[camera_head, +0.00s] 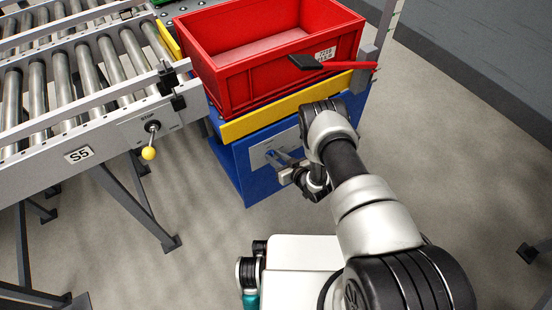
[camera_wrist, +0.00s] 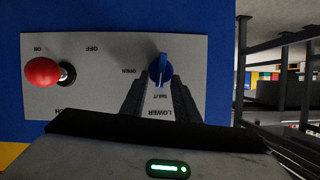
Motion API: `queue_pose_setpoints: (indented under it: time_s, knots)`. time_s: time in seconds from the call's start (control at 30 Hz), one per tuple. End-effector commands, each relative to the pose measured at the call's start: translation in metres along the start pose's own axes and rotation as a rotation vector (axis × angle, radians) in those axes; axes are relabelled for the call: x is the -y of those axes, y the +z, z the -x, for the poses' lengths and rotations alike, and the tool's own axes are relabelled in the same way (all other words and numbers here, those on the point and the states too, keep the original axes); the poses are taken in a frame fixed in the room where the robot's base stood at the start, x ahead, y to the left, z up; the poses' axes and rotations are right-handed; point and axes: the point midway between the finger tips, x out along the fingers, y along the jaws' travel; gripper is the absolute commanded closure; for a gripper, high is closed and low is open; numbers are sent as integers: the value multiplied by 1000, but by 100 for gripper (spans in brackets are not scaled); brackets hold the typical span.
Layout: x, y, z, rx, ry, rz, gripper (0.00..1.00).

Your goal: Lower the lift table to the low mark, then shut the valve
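The lift table has a yellow-edged platform (camera_head: 290,106) on a blue base (camera_head: 232,172). A grey post (camera_head: 384,35) with marks too small to read stands at its right corner. In the wrist view, a blue valve knob (camera_wrist: 161,70) sits on the grey control panel (camera_wrist: 95,100), beside the upside-down words OPEN, SHUT and LOWER. Its grip bar lines up roughly with SHUT. My gripper (camera_wrist: 160,80) is open, its two dark fingers on either side of the knob. In the head view, my gripper (camera_head: 286,172) is at the panel, partly hidden by my arm.
A red crate (camera_head: 215,82) stands on the platform; a red arm with a black end (camera_head: 305,62) lies across its front. A red knob (camera_wrist: 42,72) is on the panel. A roller conveyor (camera_head: 75,155) with a yellow-tipped STOP lever (camera_head: 149,153) is at left. Floor at right is mostly clear.

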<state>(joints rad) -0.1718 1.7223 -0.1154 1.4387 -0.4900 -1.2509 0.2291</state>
Motion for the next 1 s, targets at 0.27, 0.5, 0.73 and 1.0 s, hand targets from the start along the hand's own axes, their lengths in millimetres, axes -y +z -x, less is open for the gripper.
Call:
queue_pose_setpoints:
  time_s: [0.27,0.5,0.73,1.0]
  knots:
    - [0,0,0,0,0,0,89]
    - [1,0,0,-1,3,9,100]
    - [4,0,0,-1,49,117,100]
    - [3,0,0,0,52,128,100]
